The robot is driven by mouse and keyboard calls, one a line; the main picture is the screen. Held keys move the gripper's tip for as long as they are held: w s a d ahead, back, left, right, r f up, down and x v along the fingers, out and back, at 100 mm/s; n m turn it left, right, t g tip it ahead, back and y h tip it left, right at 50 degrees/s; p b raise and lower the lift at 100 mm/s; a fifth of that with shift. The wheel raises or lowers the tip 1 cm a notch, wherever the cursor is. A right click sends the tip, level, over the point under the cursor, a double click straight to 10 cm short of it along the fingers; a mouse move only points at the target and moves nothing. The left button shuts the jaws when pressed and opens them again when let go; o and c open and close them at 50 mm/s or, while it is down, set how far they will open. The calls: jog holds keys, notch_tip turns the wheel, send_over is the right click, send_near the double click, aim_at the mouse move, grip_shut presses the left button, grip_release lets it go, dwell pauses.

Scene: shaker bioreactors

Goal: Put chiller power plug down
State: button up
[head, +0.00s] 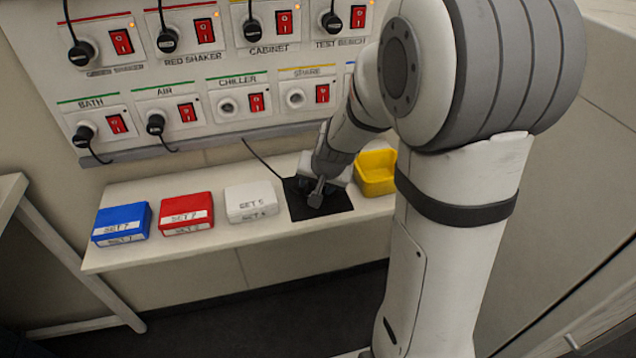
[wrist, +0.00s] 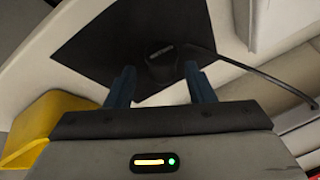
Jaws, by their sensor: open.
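The chiller power plug (wrist: 162,66) is black with a small label and rests on a black mat (wrist: 100,50). Its cable leads off to the right in the wrist view. My gripper (wrist: 160,84) is open, with one blue finger on each side in front of the plug. The plug appears free of the fingers; whether either touches it I cannot tell. In the head view my gripper (head: 317,190) is low over the mat (head: 335,206) and hides the plug. The chiller socket (head: 228,106) on the wall panel is empty.
Blue (head: 121,224), red (head: 186,213) and white (head: 251,202) boxes stand on the shelf (head: 130,258) left of the mat. A yellow bin (head: 376,174) is close on the right. The plug's cable (head: 262,161) runs up toward the panel (head: 140,95). Several other plugs sit in sockets.

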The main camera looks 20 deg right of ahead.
jog(key=shift+r+p, duration=0.5)
jog(key=a+p+v, duration=0.1)
jog(key=p+v, duration=0.2)
jog(key=v, duration=0.9)
jog(key=s+r+n+g+h, duration=0.1)
jog(key=s+n+g, duration=0.2)
jog(key=s, duration=1.2)
jog(key=shift+n, duration=1)
jog(key=shift+s, duration=0.15)
jog(key=p+v, duration=0.4)
jog(key=v, duration=0.1)
jog(key=shift+w+r, duration=0.25)
jog(key=shift+w, duration=0.15)
